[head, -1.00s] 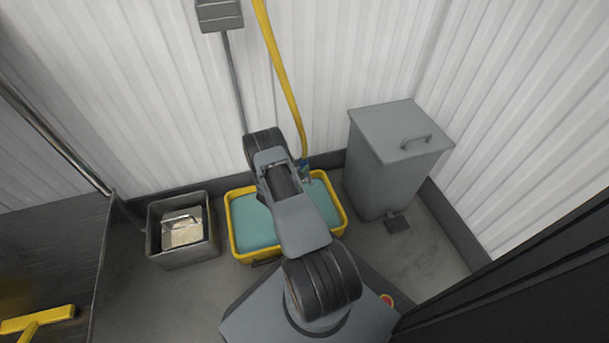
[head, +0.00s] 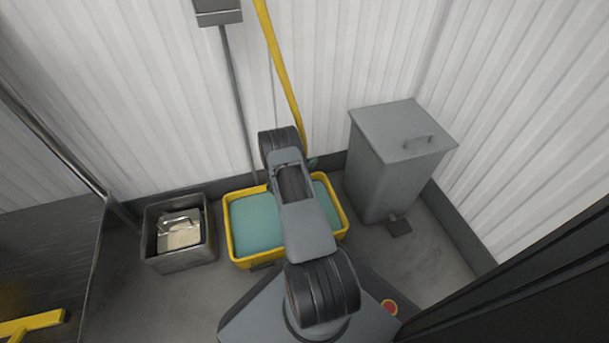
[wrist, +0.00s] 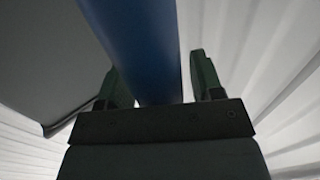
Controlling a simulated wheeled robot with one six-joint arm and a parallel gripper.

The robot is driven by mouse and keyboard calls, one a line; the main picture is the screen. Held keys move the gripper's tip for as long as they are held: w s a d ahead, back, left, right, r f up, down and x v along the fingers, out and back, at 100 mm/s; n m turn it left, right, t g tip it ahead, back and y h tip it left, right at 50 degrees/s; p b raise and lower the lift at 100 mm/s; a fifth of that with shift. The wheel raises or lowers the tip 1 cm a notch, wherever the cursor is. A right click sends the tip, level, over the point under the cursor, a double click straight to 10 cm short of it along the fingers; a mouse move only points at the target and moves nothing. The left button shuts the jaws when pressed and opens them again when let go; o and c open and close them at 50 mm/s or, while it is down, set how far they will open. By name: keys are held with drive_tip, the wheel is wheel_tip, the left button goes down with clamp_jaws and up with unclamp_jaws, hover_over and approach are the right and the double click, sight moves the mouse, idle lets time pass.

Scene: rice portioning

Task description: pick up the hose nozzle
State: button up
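The hose nozzle shows in the wrist view as a thick blue cylinder (wrist: 135,35), running between the two dark green fingers of my gripper (wrist: 158,70). The fingers stand apart, one on each side of it. A narrow gap shows between the blue cylinder and the right finger; the left finger is very close to it, and I cannot tell if they touch. In the head view my arm hides the nozzle and most of the gripper; only a small green piece shows beside the lower end of the yellow hose (head: 283,75).
A yellow-rimmed tub (head: 232,247) with teal contents lies below my arm. A grey metal bin (head: 158,262) with a scoop stands left. A grey pedal bin (head: 385,165) stands right. A long-handled tool (head: 238,100) leans on the white wall (head: 130,90) behind.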

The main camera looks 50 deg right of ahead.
clamp_jaws()
idle(0.3)
drive_tip(key=shift+r, duration=0.1)
